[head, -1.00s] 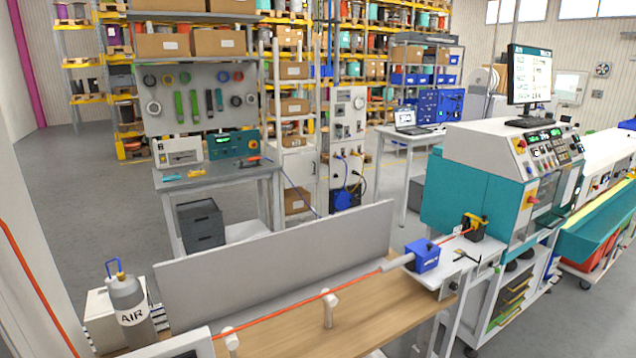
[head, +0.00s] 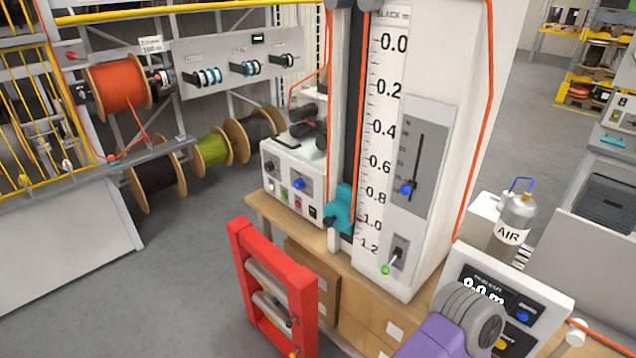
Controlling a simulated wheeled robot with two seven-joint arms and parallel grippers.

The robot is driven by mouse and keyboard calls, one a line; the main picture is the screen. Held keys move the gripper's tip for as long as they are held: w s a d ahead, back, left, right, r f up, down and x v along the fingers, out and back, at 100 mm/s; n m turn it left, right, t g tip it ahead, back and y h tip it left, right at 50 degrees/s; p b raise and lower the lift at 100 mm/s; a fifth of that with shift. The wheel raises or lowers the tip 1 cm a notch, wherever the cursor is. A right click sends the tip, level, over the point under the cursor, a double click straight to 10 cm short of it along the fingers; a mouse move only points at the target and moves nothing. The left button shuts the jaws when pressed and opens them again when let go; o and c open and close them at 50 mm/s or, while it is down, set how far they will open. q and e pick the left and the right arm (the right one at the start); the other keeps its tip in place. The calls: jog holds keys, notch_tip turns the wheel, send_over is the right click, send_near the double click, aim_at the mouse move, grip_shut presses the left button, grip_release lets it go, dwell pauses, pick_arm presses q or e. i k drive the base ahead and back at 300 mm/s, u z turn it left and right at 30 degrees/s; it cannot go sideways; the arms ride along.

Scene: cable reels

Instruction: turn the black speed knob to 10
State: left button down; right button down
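No black knob that I can clearly read as the speed knob shows in the head view. A white control box (head: 291,175) on the wooden bench has a small dark control (head: 270,166), a blue knob (head: 301,184) and several coloured buttons on its front. Their markings are too small to read. Neither gripper shows. A purple and grey part of my own arm comes in at the bottom right and covers part of a meter box.
A tall white scale column (head: 430,160) has a blue slider knob (head: 406,188) and a green-tipped lever (head: 386,269). A red roller frame (head: 275,290) stands in front. The meter box (head: 550,290) and AIR bottle (head: 513,225) are at right. Floor at left is clear.

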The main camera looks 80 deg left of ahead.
aim_at(269, 166)
jog(key=u, duration=2.7)
